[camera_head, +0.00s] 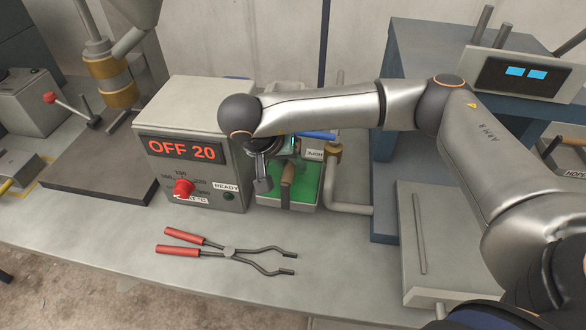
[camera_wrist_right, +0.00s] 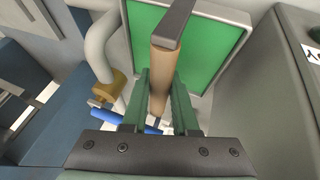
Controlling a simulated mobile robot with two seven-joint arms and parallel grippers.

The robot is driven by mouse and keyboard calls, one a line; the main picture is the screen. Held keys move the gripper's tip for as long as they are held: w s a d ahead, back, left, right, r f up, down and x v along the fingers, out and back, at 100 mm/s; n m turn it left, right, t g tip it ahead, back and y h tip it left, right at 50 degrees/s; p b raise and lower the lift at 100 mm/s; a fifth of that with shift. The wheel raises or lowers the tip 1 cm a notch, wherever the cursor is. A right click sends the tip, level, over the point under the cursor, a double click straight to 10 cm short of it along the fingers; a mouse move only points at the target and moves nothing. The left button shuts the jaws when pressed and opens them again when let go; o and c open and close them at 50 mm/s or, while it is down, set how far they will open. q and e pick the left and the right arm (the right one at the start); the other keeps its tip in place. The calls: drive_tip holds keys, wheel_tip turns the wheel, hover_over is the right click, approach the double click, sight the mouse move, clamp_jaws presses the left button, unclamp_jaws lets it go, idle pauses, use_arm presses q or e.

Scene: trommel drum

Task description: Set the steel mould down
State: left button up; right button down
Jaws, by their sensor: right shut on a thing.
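My right gripper (camera_head: 288,160) is over the green-bottomed tray in the head view. In the right wrist view its two green fingers (camera_wrist_right: 162,85) are shut on a brown round handle. A dark grey metal bar is at the handle's far end. I take this handled piece to be the steel mould (camera_wrist_right: 166,62). In the head view the mould (camera_head: 287,174) is partly hidden by the wrist, and only its brown handle and dark end show. I cannot tell whether it touches the tray. My left gripper is not in view.
The green-bottomed tray (camera_head: 309,190) stands right of the grey control box (camera_head: 195,150), which reads OFF 20. Red-handled tongs (camera_head: 228,252) lie in front on the bench (camera_head: 130,235). A pipe with a brass fitting (camera_head: 333,153) stands at right. The front bench has bare room beside the tongs.

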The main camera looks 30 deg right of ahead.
use_arm(q)
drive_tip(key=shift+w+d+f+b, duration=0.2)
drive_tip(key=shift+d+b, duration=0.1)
drive_tip(key=shift+b, duration=0.1)
use_arm(e)
drive_tip(key=s+a, duration=1)
drive_tip(key=s, duration=0.4)
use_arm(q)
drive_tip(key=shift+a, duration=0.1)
use_arm(e)
drive_tip(key=shift+f, duration=0.1)
